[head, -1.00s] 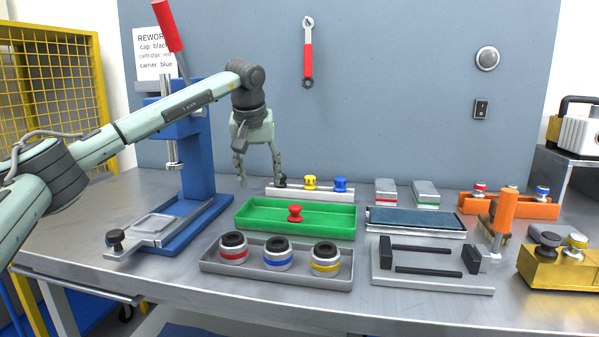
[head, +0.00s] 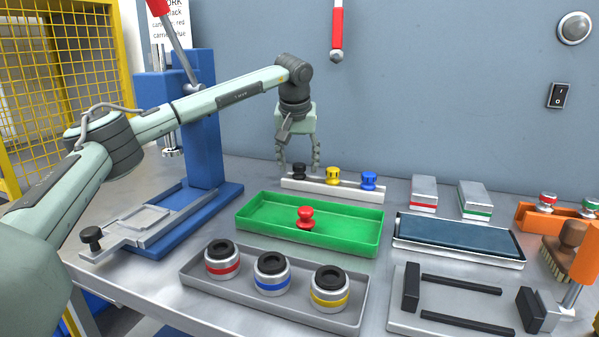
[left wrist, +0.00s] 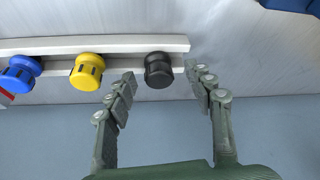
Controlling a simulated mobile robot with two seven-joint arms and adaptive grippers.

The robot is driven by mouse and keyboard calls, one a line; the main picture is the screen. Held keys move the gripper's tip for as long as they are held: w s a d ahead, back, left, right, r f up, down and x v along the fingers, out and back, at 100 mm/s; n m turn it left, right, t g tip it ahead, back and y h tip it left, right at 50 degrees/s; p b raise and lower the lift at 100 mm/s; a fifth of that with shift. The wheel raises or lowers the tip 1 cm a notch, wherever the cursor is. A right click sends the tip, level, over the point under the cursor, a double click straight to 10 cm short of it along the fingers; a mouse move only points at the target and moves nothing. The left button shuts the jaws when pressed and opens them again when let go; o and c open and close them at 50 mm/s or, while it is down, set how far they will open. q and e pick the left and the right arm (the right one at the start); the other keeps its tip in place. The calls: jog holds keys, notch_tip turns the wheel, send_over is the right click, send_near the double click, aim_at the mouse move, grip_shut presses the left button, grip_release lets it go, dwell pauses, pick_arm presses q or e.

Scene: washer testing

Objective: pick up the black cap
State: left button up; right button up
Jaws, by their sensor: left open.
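The black cap (head: 298,171) stands at the left end of a white rack (head: 312,188), beside a yellow cap (head: 333,176) and a blue cap (head: 369,181). In the left wrist view the black cap (left wrist: 158,70) lies between the fingertips, with a gap on either side. My left gripper (head: 298,168) is open and empty, pointing down at the black cap; its fingers also show in the left wrist view (left wrist: 162,88). Whether the fingertips are level with the cap is hard to tell.
A green tray (head: 252,225) with a red cap (head: 305,217) is in front of the rack. A grey tray (head: 196,285) holds three ringed cylinders. A blue press (head: 203,130) stands left, near my left arm. The wall (head: 430,80) is close behind the rack.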

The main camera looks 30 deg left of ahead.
pick_arm(q)
jog(key=shift+x, duration=0.9)
jog(key=shift+r, duration=0.1)
jog(key=c, duration=1)
